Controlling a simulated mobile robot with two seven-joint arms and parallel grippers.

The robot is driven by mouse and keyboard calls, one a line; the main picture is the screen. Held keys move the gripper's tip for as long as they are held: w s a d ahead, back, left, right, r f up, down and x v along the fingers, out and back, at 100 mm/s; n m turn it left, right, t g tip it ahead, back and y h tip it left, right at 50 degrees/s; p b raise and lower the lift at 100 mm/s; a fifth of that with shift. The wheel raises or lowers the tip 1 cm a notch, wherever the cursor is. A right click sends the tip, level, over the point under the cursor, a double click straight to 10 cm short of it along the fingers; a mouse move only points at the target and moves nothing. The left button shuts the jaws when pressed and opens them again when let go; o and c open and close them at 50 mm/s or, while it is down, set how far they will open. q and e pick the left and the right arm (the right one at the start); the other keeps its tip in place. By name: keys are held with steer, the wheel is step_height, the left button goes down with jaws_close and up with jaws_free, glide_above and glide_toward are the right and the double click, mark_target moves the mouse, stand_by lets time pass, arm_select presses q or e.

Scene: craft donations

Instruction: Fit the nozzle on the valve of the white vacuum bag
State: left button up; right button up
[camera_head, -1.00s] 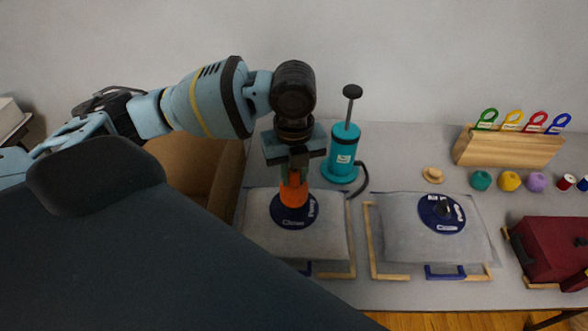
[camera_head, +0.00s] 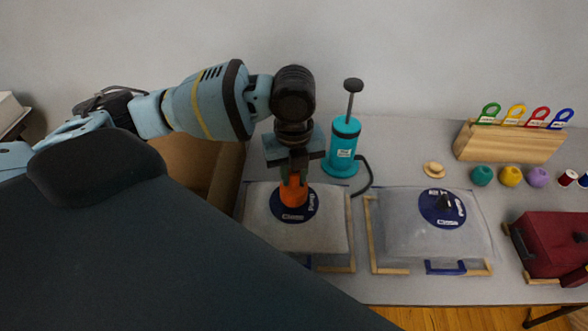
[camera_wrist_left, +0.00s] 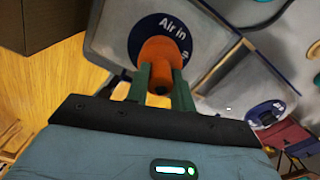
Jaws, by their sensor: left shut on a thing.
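My left gripper (camera_head: 294,178) points straight down and is shut on the orange nozzle (camera_head: 294,195). The nozzle is upright over the dark blue valve disc (camera_head: 307,213) of the left, pale vacuum bag (camera_head: 325,236). The wrist view shows the nozzle (camera_wrist_left: 160,58) between the green fingers, against the disc (camera_wrist_left: 143,30) marked "Air in". The nozzle covers the middle of the disc, so I cannot tell whether it is seated on the valve. A second, greyish bag (camera_head: 410,240) with a blue disc (camera_head: 430,213) lies to the right. My right gripper is not in view.
A teal hand pump (camera_head: 343,150) with a dark hose (camera_head: 368,180) stands behind the bags. A wooden block with coloured tags (camera_head: 510,143), several yarn balls (camera_head: 509,176) and a dark red case (camera_head: 550,250) are at the right. A brown box (camera_head: 190,165) is at the left.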

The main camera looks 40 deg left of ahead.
arm_select(q)
steer(key=shift+f, duration=0.9)
steer(key=o, duration=1.1)
steer(key=shift+c, duration=0.2)
step_height(320, 180, up, 8)
steer(key=shift+f, duration=0.1)
steer(key=shift+s, duration=0.1)
